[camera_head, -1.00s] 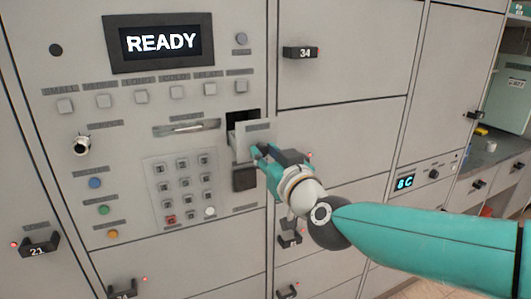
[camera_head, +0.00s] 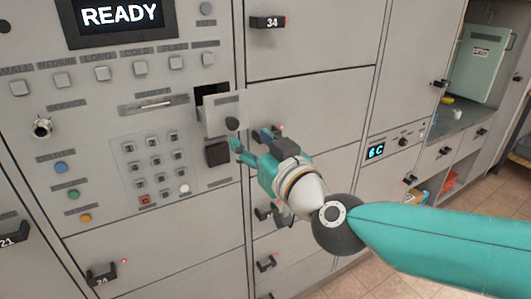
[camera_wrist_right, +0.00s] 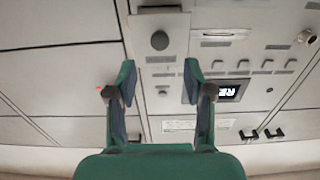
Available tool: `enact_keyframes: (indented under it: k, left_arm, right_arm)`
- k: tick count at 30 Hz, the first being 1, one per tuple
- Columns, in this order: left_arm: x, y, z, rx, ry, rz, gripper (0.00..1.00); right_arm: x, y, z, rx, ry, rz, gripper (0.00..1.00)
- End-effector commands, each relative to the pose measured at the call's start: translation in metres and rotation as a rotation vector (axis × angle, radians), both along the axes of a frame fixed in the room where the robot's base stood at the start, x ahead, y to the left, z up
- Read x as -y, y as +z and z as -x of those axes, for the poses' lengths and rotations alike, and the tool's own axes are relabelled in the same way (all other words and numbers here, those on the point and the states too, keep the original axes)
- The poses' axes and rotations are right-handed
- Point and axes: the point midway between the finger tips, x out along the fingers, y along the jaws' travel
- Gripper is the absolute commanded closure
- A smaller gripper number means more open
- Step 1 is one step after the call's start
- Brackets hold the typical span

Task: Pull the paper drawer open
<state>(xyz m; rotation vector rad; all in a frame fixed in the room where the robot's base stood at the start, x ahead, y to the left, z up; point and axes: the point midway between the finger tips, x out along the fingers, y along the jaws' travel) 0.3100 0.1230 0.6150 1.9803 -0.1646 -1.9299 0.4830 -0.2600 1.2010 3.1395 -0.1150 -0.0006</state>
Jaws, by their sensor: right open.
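The paper drawer (camera_head: 222,103) is a small grey front with a round dark knob (camera_head: 232,124). It stands out from the panel, with a dark opening (camera_head: 208,92) showing behind its top edge. In the wrist view the drawer front (camera_wrist_right: 145,28) and its knob (camera_wrist_right: 160,40) lie just beyond the fingertips. My right gripper (camera_head: 237,146) is just below and right of the knob, apart from it. In the wrist view its two fingers (camera_wrist_right: 159,70) are spread with nothing between them. My left gripper is not in view.
Below the drawer is a dark square (camera_head: 218,153), left of it a keypad (camera_head: 155,160) and a slot (camera_head: 155,105). The READY screen (camera_head: 118,15) is above. Locker handles (camera_head: 268,22) stick out to the right. A counter (camera_head: 450,125) is at the far right.

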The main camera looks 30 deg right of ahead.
Motion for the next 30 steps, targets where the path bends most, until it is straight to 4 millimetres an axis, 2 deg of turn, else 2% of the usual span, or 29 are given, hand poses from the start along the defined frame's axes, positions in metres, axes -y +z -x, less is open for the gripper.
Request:
enact_keyframes:
  k: [3,10,28,30]
  left_arm:
    - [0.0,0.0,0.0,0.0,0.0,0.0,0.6]
    - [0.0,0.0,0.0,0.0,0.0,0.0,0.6]
    - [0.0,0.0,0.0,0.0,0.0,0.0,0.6]
    - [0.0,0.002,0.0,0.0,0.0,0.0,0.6]
  right_arm:
    - [-0.002,0.0,0.023,0.003,0.002,-0.001,0.48]
    - [-0.003,0.0,0.044,0.002,0.0,0.0,0.48]
    - [0.0,-0.001,0.046,-0.004,-0.009,0.001,0.48]
    - [0.002,-0.01,0.039,-0.033,-0.018,0.008,0.48]
